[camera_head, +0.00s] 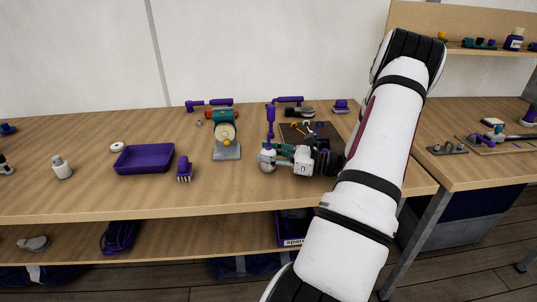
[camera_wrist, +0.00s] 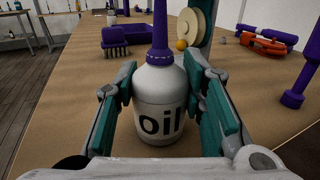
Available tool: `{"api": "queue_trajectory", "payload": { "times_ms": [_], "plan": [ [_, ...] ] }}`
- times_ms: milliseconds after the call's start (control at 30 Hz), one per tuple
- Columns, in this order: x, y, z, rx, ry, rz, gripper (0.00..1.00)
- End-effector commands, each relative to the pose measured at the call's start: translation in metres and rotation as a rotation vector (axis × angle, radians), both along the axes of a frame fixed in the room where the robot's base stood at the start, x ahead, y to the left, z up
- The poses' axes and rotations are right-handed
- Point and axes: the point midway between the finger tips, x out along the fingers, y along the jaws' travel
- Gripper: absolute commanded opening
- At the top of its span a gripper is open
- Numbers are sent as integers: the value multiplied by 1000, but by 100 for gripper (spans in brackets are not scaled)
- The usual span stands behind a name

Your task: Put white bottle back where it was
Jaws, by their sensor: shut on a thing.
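The white bottle (camera_wrist: 158,105) is marked "oil" and has a tall purple nozzle. It stands upright between the two green finger pads of my gripper (camera_wrist: 160,100), which is shut on it. In the head view the bottle (camera_head: 267,161) shows at the left end of my gripper (camera_head: 274,157), over the middle of the workbench. Whether its base touches the bench is hard to tell. Another small white bottle (camera_head: 62,169) with a grey top stands on the bench at the far left.
A purple tray (camera_head: 143,160), a purple brush (camera_head: 184,170) and a bench grinder (camera_head: 226,137) are left of my gripper. A dark board with tools (camera_head: 325,130) lies behind it. The bench front (camera_head: 120,205) is clear. A second table (camera_head: 470,165) stands right.

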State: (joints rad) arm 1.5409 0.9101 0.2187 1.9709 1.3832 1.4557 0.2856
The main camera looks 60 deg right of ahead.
Motion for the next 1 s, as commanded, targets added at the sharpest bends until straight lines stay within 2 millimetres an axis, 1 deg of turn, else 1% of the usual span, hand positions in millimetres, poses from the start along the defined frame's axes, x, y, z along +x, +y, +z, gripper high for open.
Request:
{"api": "queue_trajectory", "payload": {
  "times_ms": [33,167,200,233,267,567,667,733,867,1000],
  "plan": [
    [0,1,-12,11,17,-3,7],
    [-1,1,-14,14,20,-4,7],
    [-1,2,-15,14,21,-4,46],
    [-1,2,-15,14,21,-4,53],
    [-1,2,-15,15,23,-4,57],
    [-2,3,-15,17,24,-3,57],
    [-2,3,-9,17,24,-3,57],
    [-3,2,-1,16,24,-4,57],
    [-26,-7,-3,15,25,-9,57],
    [-55,-17,-1,13,20,-10,57]
  ]
}}
